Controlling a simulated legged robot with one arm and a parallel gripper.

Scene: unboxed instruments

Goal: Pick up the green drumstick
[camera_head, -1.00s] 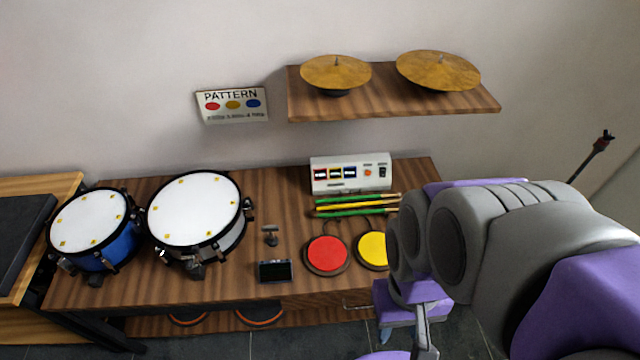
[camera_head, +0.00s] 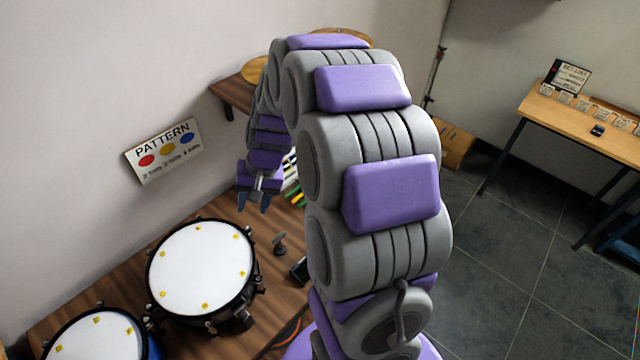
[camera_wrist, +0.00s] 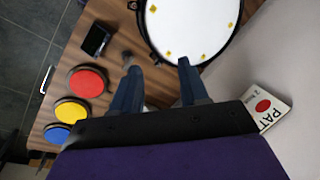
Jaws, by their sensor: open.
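Ends of green and yellow drumsticks show on the wooden table in the head view, just right of my gripper; a green drumstick (camera_head: 299,200) is mostly hidden behind my arm. My gripper (camera_head: 253,204) hangs over the table, pointing down, apart from the sticks. In the wrist view my gripper's two fingers (camera_wrist: 159,68) are spread with nothing between them. No drumstick shows in the wrist view.
A shelf (camera_head: 236,92) holds cymbals. The wrist view shows red (camera_wrist: 87,82), yellow (camera_wrist: 70,111) and blue (camera_wrist: 56,133) pads, and a small dark display (camera_wrist: 96,39).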

